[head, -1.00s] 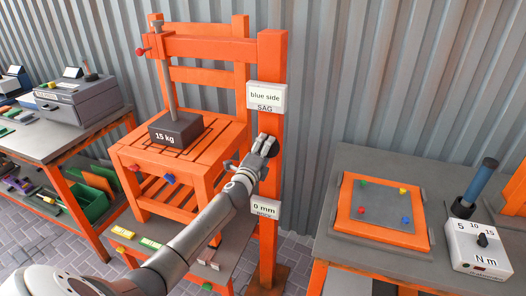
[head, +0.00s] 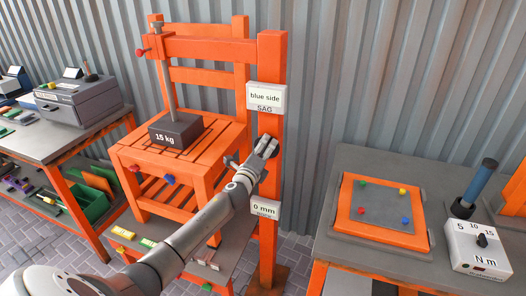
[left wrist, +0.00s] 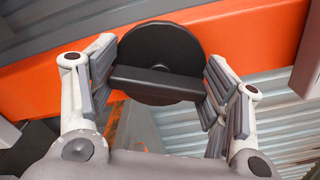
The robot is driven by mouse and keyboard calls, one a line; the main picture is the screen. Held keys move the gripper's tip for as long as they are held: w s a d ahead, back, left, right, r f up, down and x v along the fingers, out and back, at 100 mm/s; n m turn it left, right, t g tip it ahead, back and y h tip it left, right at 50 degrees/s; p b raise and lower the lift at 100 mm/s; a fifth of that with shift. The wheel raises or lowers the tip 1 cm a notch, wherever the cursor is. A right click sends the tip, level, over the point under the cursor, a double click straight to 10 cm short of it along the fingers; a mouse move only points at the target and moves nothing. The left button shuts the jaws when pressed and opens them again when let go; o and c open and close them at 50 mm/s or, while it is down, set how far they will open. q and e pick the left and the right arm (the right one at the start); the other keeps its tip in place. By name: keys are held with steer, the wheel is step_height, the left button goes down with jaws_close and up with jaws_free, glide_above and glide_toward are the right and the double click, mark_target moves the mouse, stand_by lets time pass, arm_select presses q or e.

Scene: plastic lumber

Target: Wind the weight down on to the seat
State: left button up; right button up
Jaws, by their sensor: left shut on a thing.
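The dark grey weight marked 15 kg (head: 176,131) hangs on an upright metal rod (head: 168,85) at the seat of the orange slatted chair (head: 205,148). I cannot tell whether its underside touches the slats. My left gripper (head: 266,147) is at the orange post right of the chair, shut on a black round knob. In the left wrist view the knob (left wrist: 160,50) has a raised bar across its face, and the fingers hold it from both sides. In the head view the gripper mostly hides the knob. My right gripper is not in view.
A sign (head: 266,98) on the post reads "blue side SAG"; a lower display (head: 265,209) reads 0 mm. A bench with an orange-framed plate (head: 381,215) and an Nm dial box (head: 478,247) stands right. Another bench (head: 75,130) stands left.

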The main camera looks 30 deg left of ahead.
arm_select(q)
steer(key=o, duration=0.7)
steer(key=shift+w+a+r, duration=0.1)
steer(key=shift+w+r, duration=0.05)
steer(key=shift+r, duration=0.3)
steer(key=shift+o, duration=1.6)
steer(key=shift+w+f, duration=0.15)
steer(key=shift+f, duration=0.2)
steer(key=v, duration=1.2)
